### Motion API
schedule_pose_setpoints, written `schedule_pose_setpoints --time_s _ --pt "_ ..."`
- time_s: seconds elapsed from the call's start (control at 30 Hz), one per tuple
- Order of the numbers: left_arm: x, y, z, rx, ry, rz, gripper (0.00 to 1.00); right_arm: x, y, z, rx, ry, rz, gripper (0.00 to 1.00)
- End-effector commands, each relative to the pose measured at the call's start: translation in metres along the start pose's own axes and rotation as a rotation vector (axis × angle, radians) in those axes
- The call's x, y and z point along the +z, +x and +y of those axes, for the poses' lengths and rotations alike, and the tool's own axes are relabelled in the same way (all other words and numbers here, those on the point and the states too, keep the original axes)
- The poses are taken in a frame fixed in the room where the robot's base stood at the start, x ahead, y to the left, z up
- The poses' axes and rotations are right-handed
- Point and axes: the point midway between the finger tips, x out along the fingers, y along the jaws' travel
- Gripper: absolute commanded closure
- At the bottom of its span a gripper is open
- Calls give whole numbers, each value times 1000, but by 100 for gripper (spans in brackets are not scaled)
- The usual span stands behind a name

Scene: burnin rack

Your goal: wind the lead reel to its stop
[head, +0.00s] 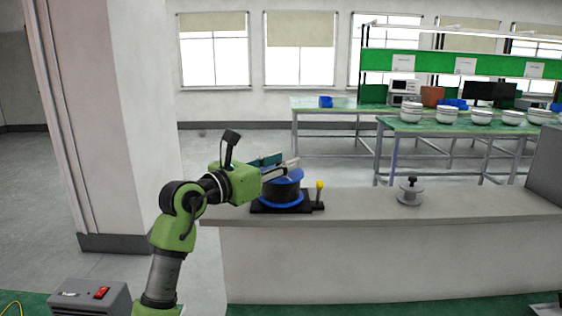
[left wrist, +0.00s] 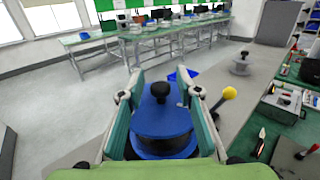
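The lead reel (head: 284,188) is a dark drum with blue flanges on a black base on the grey counter. In the left wrist view the reel's blue top (left wrist: 160,122) carries a black knob (left wrist: 160,90). My left gripper (head: 290,160) is at the top of the reel. Its two fingers stand apart on either side of the knob and blue top; I cannot tell whether they touch the reel. A post with a yellow ball (head: 319,184) stands at the base's right end; it also shows in the left wrist view (left wrist: 229,93). My right gripper is not in view.
A grey round piece with a black knob (head: 410,192) stands farther right on the counter (head: 360,208). A grey box (head: 545,165) is at the counter's right end. Green benches (head: 345,106) with bowls and monitors stand behind. A pillar (head: 130,130) rises at the left.

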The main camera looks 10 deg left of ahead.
Motion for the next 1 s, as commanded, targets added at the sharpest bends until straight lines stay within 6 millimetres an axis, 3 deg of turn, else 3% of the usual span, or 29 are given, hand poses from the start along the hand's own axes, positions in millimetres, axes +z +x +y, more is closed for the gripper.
schedule_pose_setpoints --time_s 0.07,0.2,0.47,1.0 --pt "0 0 0 0 0 0 68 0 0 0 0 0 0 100" --pt "0 0 0 0 -1 0 99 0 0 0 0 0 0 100" --pt "-1 0 0 -12 1 1 100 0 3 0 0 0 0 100" --pt "-5 1 1 -264 1 7 100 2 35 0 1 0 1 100"
